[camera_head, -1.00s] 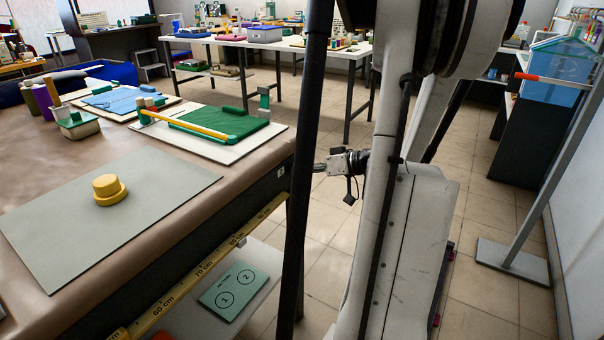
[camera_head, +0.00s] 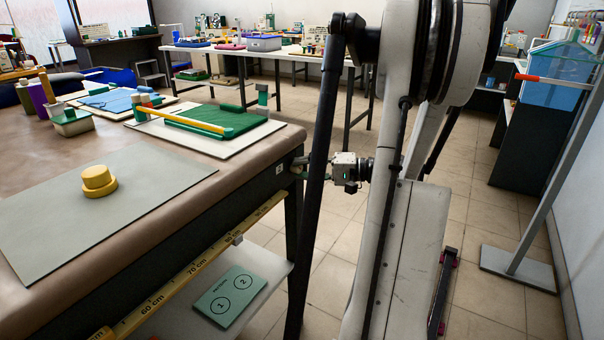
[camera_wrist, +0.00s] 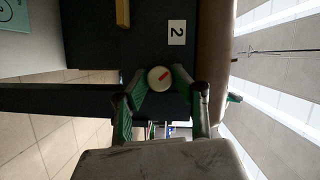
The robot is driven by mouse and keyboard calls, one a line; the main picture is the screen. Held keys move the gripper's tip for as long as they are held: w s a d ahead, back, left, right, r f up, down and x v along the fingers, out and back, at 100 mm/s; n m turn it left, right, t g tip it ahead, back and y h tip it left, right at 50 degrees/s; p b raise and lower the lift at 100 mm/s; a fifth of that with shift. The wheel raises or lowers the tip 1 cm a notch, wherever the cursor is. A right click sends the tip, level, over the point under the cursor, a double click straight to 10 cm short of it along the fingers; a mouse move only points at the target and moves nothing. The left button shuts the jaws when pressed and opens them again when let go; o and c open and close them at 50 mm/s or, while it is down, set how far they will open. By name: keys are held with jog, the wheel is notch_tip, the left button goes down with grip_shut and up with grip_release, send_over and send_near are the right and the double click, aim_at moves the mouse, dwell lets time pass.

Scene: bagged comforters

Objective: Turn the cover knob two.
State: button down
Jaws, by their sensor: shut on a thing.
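The knob (camera_wrist: 159,77) is a round, pale disc with a short red mark that runs diagonally. In the head view, my gripper (camera_head: 300,166) reaches the table's end face near the same label (camera_head: 280,168); the knob is hidden there.
A grey mat (camera_head: 60,235) with a yellow stepped piece (camera_head: 98,182) lies on the brown table. A green card (camera_head: 230,297) with circles 1 and 2 lies on the shelf below. A ruler strip (camera_head: 185,274) runs along the table's side.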

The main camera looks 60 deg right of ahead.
jog(key=m+b, duration=0.1)
jog(key=m+t, duration=0.1)
jog(key=m, duration=0.1)
jog(key=m+t+b, duration=0.1)
jog(key=m, duration=0.1)
jog(key=shift+f+b, duration=0.25)
jog(key=shift+b, duration=0.05)
jog(key=m+t, duration=0.1)
jog(key=m, duration=0.2)
jog(key=m+t, duration=0.1)
jog(key=m, duration=0.1)
jog(key=shift+a+m+b, duration=0.1)
jog(key=shift+m+b, duration=0.25)
jog(key=shift+m, duration=0.05)
jog(key=c, duration=1.5)
grip_release()
jog(key=shift+o, duration=0.2)
jog(key=v, duration=1.2)
jog(key=shift+s+a, duration=0.1)
